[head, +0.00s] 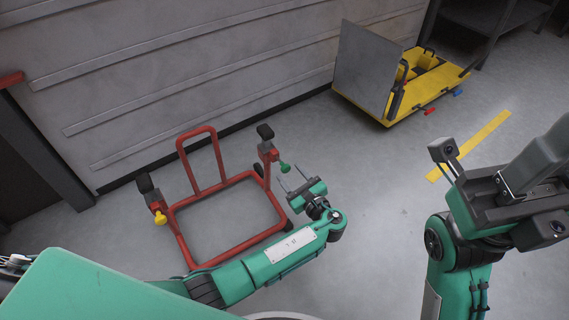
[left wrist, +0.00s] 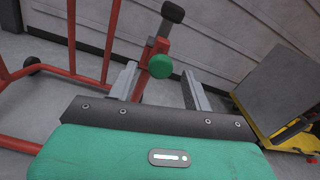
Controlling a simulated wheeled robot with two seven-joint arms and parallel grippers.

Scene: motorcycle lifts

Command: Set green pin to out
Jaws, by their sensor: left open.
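The green pin (head: 284,167) has a round knob and sits on the right upright of a red floor stand (head: 236,179). In the left wrist view the pin's green knob (left wrist: 160,66) faces me. My left gripper (head: 290,175) is open, with its two fingers pointing toward the pin. In the left wrist view the fingers (left wrist: 158,88) lie on either side of the knob, and I see no contact. My right gripper (head: 470,165) is at the right, away from the stand; its fingers do not show clearly.
A yellow pin (head: 160,218) is on the stand's left upright. A yellow lift (head: 405,103) with a grey plate (head: 366,68) stands by the wall, with red (head: 429,111) and blue (head: 458,92) knobs. A yellow floor stripe (head: 468,146) lies on open floor.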

